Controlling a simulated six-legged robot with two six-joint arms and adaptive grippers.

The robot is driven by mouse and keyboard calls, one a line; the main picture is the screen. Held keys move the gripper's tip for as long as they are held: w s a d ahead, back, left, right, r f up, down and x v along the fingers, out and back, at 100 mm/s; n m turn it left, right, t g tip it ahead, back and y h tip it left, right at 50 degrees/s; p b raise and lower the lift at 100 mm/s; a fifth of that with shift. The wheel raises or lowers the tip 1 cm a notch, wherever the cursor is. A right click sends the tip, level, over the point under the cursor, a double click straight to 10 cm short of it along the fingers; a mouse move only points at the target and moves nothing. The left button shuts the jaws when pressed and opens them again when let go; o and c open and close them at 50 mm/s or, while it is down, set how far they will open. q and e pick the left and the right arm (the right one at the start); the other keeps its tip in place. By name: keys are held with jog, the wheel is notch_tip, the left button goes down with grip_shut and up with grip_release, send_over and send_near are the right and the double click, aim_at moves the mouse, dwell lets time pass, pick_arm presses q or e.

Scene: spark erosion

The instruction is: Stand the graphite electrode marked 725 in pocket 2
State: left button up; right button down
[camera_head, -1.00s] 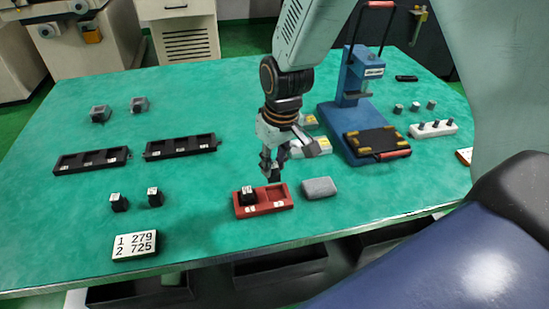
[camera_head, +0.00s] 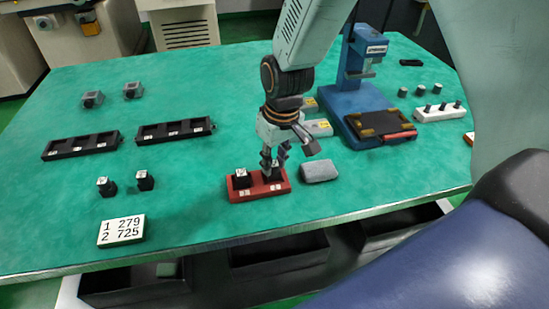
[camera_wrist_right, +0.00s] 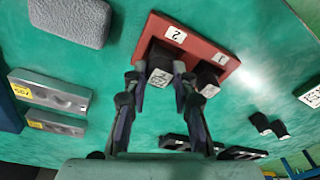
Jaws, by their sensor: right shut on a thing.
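My right gripper (camera_head: 273,158) is shut on a dark graphite electrode (camera_head: 277,168) with a white top label. It holds it upright at the right-hand pocket, marked 2, of the red tray (camera_head: 260,192). The wrist view shows this electrode (camera_wrist_right: 160,76) between the fingers beside label 2; whether it touches the pocket floor I cannot tell. Its number is too small to read. Another electrode (camera_head: 241,179) stands in pocket 1, close beside the fingers. The white card (camera_head: 121,230) reads 1 279, 2 725. My left gripper is not in view.
A grey block (camera_head: 320,171) lies just right of the tray. Two labelled electrodes (camera_head: 105,187) (camera_head: 145,180) stand on the left, before two black racks (camera_head: 82,146) (camera_head: 175,131). A blue press (camera_head: 352,95) stands behind right. The green table is clear between card and tray.

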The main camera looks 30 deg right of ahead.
jog(key=shift+a+f, duration=0.2)
jog(key=shift+a, duration=0.2)
jog(key=shift+d+f, duration=0.2)
jog(key=shift+d, duration=0.15)
jog(key=shift+a, duration=0.25)
jog(key=shift+d+f, duration=0.1)
jog(key=shift+d, duration=0.05)
jog(key=c, duration=1.5)
grip_release()
jog(key=o, duration=0.5)
